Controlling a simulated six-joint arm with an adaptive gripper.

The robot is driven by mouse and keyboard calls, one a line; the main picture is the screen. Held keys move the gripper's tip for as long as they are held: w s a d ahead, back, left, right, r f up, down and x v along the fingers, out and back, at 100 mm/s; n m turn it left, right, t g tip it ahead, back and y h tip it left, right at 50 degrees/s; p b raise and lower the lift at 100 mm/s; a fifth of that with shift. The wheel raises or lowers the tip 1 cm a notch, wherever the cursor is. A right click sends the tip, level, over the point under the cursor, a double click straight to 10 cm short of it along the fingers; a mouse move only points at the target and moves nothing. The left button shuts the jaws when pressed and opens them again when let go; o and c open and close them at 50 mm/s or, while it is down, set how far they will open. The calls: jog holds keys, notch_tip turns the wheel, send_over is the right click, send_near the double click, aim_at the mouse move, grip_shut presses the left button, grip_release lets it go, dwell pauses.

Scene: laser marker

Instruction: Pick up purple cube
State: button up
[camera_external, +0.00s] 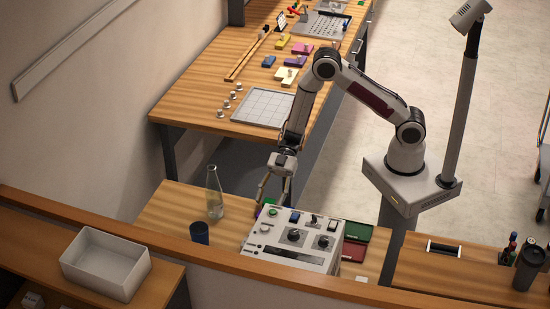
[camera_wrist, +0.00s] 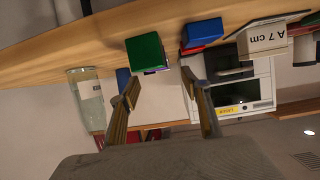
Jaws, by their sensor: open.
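My gripper (camera_external: 272,196) is open and points down over the near table, just behind the grey control box. In the wrist view its two fingers (camera_wrist: 160,86) are spread, with nothing between them. A green block (camera_wrist: 144,50) is beyond the fingertips, slightly left of the gap. A thin purple edge (camera_wrist: 155,71) shows along the green block's lower side. In the external view a small purple patch (camera_external: 258,211) shows below the fingers, beside the box. Most of the purple cube is hidden, and I cannot tell exactly how it meets the green block.
The control box (camera_external: 290,257) stands close to the gripper. A glass bottle (camera_external: 214,195) and a dark blue cup (camera_external: 199,233) stand to the left. A blue block (camera_wrist: 202,33) is right of the green one in the wrist view. Green and red trays (camera_external: 356,232) lie right of the box.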

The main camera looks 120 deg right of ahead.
jog(key=shift+x, duration=1.3)
jog(key=shift+f, duration=0.1)
jog(key=shift+x, duration=2.6)
jog(key=shift+w+d+f, duration=0.1)
jog(key=shift+d+f, duration=0.05)
jog(key=shift+d, duration=0.05)
jog(key=c, duration=1.3)
